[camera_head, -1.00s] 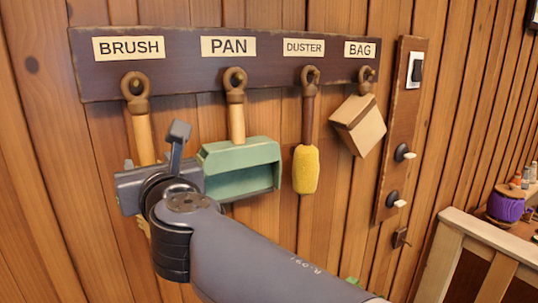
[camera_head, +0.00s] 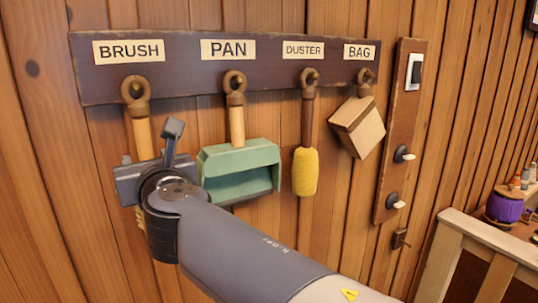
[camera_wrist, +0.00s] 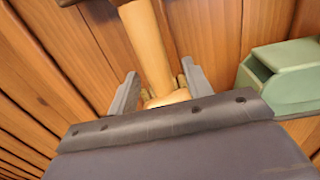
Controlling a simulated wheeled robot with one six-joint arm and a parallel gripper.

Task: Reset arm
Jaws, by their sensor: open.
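The brush (camera_head: 143,135) hangs by its ring from the peg under the BRUSH label, its light wooden handle pointing down. My gripper (camera_head: 150,152) is at its lower handle and hides much of the brush below. In the wrist view the gripper (camera_wrist: 160,88) is open, with one finger on each side of the brush handle (camera_wrist: 148,45) and gaps showing beside it. The green pan (camera_head: 240,165) hangs just right of my gripper, and it also shows at the right of the wrist view (camera_wrist: 290,80).
The dark peg board (camera_head: 185,75) also holds a yellow duster (camera_head: 305,170) and a tan bag (camera_head: 358,125). A switch panel (camera_head: 397,130) is on the wall to the right. A wooden bench (camera_head: 470,235) with a purple spool (camera_head: 504,207) stands at the far right.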

